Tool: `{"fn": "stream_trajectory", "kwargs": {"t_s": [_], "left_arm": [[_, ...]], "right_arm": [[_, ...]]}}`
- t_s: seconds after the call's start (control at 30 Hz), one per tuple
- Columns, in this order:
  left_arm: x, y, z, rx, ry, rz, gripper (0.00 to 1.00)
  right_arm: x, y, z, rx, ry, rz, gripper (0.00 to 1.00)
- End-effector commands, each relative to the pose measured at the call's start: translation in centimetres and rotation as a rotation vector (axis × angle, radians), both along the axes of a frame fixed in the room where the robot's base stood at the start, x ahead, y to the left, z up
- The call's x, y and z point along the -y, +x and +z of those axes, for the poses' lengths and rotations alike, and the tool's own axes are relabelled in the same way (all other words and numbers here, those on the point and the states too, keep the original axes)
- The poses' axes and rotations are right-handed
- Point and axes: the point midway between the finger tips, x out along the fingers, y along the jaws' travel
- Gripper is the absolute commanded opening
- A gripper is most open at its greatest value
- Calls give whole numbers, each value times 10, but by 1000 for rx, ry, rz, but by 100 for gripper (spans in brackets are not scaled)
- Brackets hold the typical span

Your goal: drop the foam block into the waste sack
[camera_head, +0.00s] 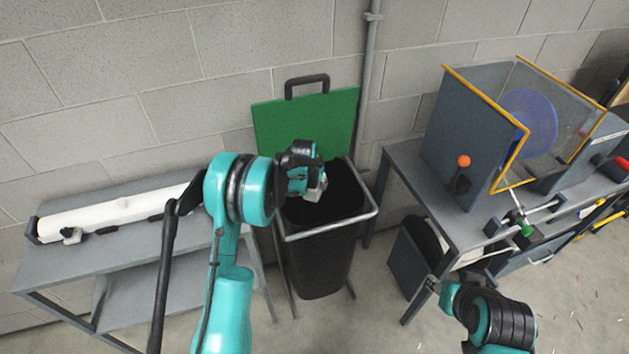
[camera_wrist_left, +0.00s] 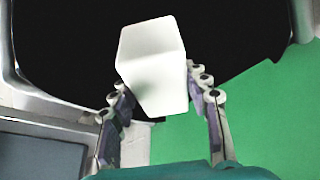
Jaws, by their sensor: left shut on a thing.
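The white foam block (camera_wrist_left: 152,62) is between the fingers of my left gripper (camera_wrist_left: 158,88) in the left wrist view, with the dark sack mouth behind it. In the head view my left gripper (camera_head: 312,186) is over the open mouth of the black waste sack (camera_head: 320,262), and only a small pale bit of the block shows there. The sack hangs in a metal rim (camera_head: 330,228), with its green lid (camera_head: 308,122) raised behind. My right gripper (camera_head: 434,284) is low at the right, beside the right bench; its fingers are too small to judge.
A grey bench (camera_head: 75,262) with a white roll (camera_head: 115,212) stands left of the sack. A second bench (camera_head: 405,165) at right carries a grey machine with a yellow-edged guard and an orange knob (camera_head: 463,161). A grey bin (camera_head: 415,254) sits under it. A wall pipe rises behind.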

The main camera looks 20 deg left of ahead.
Motion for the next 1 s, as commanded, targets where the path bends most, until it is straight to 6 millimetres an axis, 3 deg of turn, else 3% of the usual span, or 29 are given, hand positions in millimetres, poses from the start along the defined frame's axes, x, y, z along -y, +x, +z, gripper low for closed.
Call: {"fn": "stream_trajectory", "kwargs": {"t_s": [0.1,0.37,0.4,0.47,0.8,1.0], "left_arm": [[0,0,-10,0,0,0,27],[0,0,-10,0,0,0,27],[0,0,-10,0,0,0,54],[0,0,-10,0,0,0,70],[0,-1,-8,0,0,0,71],[-1,-11,15,0,0,0,71]], "right_arm": [[0,0,-6,0,0,0,40],[0,0,-5,0,0,0,40],[0,0,-5,0,0,0,40],[0,0,-5,0,0,0,40],[0,0,-5,0,0,0,40],[0,0,-5,0,0,0,40]]}}
